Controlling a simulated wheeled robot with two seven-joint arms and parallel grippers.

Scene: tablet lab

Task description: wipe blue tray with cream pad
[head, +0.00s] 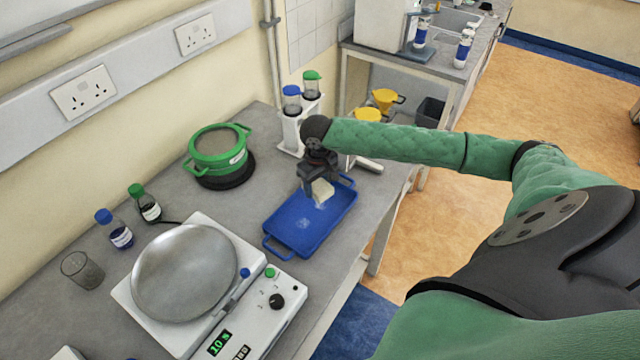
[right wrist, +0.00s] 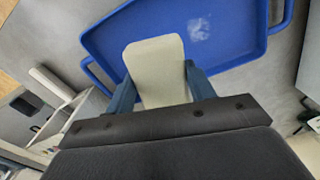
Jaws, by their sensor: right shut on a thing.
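The blue tray (head: 290,238) lies on the grey bench, with a handle at each end. A pale whitish smudge (head: 303,224) marks its floor, and it also shows in the right wrist view (right wrist: 198,29). My right gripper (head: 318,184) is over the far end of the tray, shut on the cream pad (head: 323,192). In the right wrist view the pad (right wrist: 156,68) sits between the two fingers, close to the smudge. I cannot tell whether the pad touches the tray floor. My left gripper is not in view.
A green pot (head: 218,150) stands behind the tray on the left. A white rack (head: 300,125) with bottles stands at the back. A balance-like device with a metal pan (head: 185,272) is at the front left. The bench edge runs close to the tray's right side.

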